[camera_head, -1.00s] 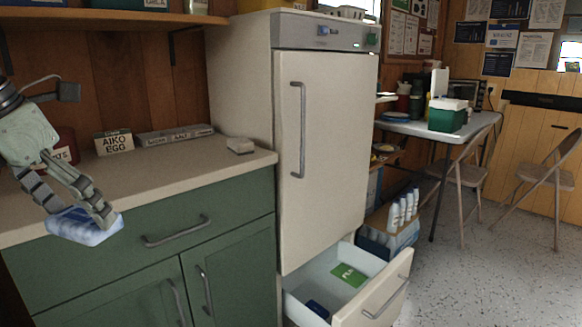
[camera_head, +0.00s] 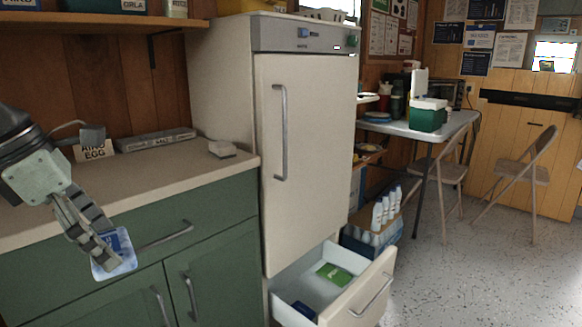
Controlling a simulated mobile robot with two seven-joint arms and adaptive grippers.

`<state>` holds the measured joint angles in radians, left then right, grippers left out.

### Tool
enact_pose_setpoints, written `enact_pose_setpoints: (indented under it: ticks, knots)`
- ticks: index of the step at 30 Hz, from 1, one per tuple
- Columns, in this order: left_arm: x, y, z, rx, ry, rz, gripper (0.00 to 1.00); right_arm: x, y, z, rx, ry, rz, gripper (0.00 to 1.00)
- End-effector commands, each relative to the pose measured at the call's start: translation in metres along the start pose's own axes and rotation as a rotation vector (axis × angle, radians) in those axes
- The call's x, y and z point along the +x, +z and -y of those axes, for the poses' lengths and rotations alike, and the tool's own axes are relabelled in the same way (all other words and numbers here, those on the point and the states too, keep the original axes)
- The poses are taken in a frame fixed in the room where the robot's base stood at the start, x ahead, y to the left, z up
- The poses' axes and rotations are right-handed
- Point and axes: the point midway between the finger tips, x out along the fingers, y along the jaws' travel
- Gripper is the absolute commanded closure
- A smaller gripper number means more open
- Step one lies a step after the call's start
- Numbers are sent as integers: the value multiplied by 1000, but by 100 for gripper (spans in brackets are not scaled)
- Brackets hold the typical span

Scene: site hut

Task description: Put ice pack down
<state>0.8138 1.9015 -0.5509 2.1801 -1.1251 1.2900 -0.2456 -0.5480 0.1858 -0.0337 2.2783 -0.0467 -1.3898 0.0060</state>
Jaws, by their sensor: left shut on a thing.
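My left gripper (camera_head: 98,250) is shut on a blue and white ice pack (camera_head: 122,262). It holds the pack in the air in front of the green cabinet, below the countertop edge. The fingers cover part of the pack. The fridge's bottom drawer (camera_head: 380,287) is pulled open. A green packet (camera_head: 335,275) and a dark blue item (camera_head: 304,310) lie inside it. My right gripper does not show.
A crate with white bottles (camera_head: 372,240) stands beyond the drawer. Speckled floor is open at right.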

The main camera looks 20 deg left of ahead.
Motion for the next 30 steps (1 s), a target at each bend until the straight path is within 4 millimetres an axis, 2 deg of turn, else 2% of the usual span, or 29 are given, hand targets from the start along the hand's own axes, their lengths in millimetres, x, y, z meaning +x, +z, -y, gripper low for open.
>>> enact_pose_setpoints:
  ticks: [5, 11, 21, 25, 30]
  knots:
    - [28, 23, 9, 279, -122, 10, 52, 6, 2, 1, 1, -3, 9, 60]
    - [64, 55, 27, 707, -294, 8, 52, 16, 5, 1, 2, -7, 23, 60]
    - [133, 120, 79, 1691, -699, -9, 52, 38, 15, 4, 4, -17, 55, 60]
    - [148, 132, 89, 1984, -822, -12, 52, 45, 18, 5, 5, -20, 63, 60]
    - [159, 140, 94, 2216, -919, -9, 52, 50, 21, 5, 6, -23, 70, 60]
